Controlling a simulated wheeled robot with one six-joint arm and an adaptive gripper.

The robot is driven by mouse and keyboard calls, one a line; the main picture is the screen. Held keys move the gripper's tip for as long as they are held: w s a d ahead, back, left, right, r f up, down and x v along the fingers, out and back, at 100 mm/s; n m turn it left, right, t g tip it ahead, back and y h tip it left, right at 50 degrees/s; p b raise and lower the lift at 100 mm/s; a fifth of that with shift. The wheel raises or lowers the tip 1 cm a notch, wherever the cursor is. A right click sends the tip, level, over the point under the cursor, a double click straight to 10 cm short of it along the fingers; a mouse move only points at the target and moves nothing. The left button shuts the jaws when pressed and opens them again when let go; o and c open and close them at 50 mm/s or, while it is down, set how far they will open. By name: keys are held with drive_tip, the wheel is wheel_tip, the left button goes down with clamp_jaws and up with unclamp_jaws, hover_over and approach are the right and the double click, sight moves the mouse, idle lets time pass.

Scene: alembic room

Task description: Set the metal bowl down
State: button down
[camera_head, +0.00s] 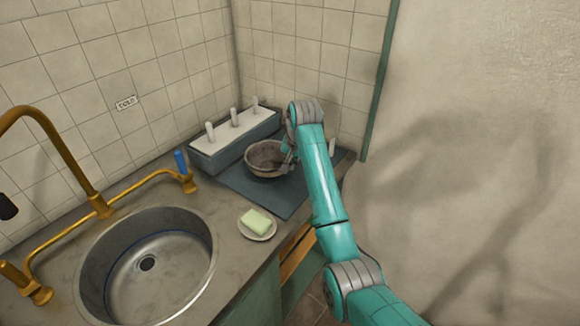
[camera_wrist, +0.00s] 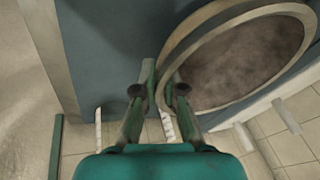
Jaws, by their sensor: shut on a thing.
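The metal bowl (camera_head: 264,158) is at the back of the counter, over a dark blue-grey mat (camera_head: 235,184). In the wrist view the bowl (camera_wrist: 184,62) fills the upper right, with its pale rim and dark mottled inside showing. My gripper (camera_wrist: 158,88) is shut on the near side of the rim, one finger on each side of it. In the head view my gripper (camera_head: 288,158) is at the bowl's right side and partly hidden by my arm. The bowl looks about level. I cannot tell whether its base touches the mat.
A box with a white top and several pegs (camera_head: 236,138) stands just behind the bowl. A soap bar (camera_head: 257,221) on a small dish (camera_head: 247,230) and a round sink (camera_head: 150,265) with brass taps (camera_head: 70,165) are nearer. Tiled walls close the corner.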

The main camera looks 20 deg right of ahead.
drive_tip(key=shift+f, duration=0.8)
drive_tip(key=c, duration=1.3)
unclamp_jaws()
drive_tip(key=shift+f, duration=0.15)
drive_tip(key=shift+o, duration=0.2)
drive_tip(key=v, duration=1.2)
